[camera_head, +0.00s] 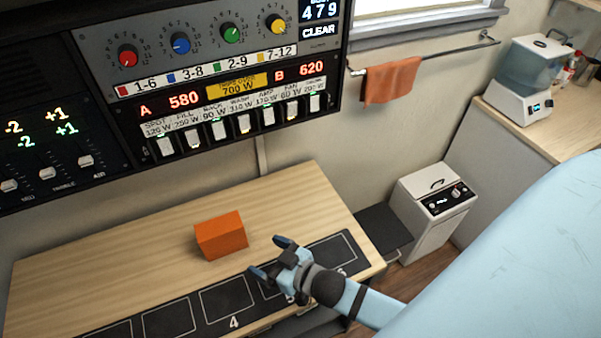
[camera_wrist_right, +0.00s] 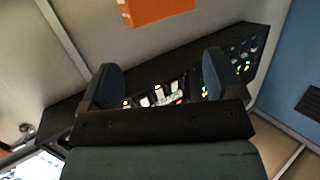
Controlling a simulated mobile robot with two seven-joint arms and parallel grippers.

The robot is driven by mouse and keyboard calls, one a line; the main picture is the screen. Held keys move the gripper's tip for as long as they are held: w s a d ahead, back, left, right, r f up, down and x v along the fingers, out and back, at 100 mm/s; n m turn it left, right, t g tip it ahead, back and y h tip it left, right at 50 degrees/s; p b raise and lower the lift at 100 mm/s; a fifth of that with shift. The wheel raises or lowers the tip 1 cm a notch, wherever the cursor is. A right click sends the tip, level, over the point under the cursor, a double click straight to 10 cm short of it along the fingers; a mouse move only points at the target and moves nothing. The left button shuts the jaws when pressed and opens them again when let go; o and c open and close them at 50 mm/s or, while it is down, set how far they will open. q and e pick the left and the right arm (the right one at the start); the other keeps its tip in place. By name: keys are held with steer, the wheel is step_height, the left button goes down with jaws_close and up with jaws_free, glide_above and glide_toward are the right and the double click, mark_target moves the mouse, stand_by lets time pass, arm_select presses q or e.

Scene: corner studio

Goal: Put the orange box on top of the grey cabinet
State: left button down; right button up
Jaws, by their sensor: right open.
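The orange box (camera_head: 221,236) sits on the light wooden tabletop (camera_head: 120,250), near its middle. It also shows at the top edge of the right wrist view (camera_wrist_right: 158,10), partly cut off. My right gripper (camera_head: 271,257) is over the front part of the table, a little right of the box and apart from it. Its two fingers are spread, with nothing between them, and they show in the wrist view (camera_wrist_right: 162,80). A small light-grey cabinet-like unit (camera_head: 425,222) with a dark control panel stands at the right. I cannot tell if it is the grey cabinet. My left gripper is out of view.
A large control panel (camera_head: 235,75) with knobs and switches hangs above the table's back. Black marked pads (camera_head: 228,300) line the front edge. An orange cloth (camera_head: 391,80) hangs on a rail. A clear-tanked appliance (camera_head: 530,75) stands on the right counter (camera_head: 565,130).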

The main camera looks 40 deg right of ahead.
steer(key=s+f+g, duration=0.1)
steer(key=s+f, duration=0.1)
steer(key=s, duration=0.1)
steer(key=s+d+f+g+h, duration=0.1)
steer(key=s+f, duration=0.1)
steer(key=s, duration=0.1)
steer(key=s+d+f+m+g+h, duration=0.1)
steer(key=s+f, duration=0.1)
steer(key=s, duration=0.1)
steer(key=shift+d+f+g, duration=0.2)
steer(key=shift+g, duration=0.1)
